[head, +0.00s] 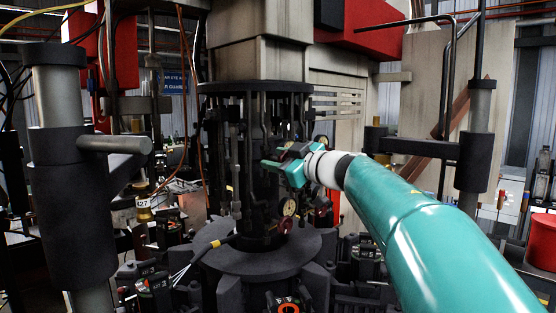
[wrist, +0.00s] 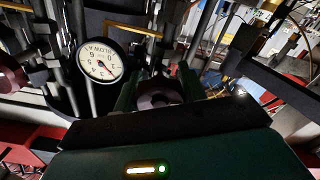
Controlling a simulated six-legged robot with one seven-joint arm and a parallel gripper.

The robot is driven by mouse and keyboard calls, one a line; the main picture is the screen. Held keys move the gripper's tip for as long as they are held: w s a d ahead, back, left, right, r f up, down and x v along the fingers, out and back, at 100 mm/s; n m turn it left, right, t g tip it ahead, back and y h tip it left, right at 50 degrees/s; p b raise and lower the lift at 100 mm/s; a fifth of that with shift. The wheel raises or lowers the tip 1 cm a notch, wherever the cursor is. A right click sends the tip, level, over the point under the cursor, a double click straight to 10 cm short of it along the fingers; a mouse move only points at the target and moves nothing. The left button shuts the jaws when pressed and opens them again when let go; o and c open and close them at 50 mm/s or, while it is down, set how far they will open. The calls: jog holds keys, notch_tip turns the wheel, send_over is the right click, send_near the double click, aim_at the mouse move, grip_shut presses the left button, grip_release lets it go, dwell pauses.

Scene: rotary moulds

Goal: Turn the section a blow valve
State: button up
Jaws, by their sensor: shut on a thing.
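My gripper (head: 270,161), teal, reaches in from the right to the dark column of pipes in the head view. In the wrist view my gripper's two fingers (wrist: 158,88) stand on either side of a dark reddish round valve knob (wrist: 158,96), shut on it. A white round gauge (wrist: 101,60) marked "BLOW A" sits just left of the knob, its lettering upside down. The knob is hidden behind my gripper in the head view. How far the valve is turned cannot be told.
Another dark red knob (wrist: 10,74) is at the left edge of the wrist view. Pipes and rods crowd around my gripper. In the head view a round dark plate (head: 262,258) lies below, and a thick post (head: 68,190) stands at left.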

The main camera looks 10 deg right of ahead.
jog(key=o, duration=0.7)
jog(key=shift+s+d, duration=0.1)
jog(key=shift+s, duration=0.05)
jog(key=v, duration=1.3)
jog(key=shift+s+d, duration=0.2)
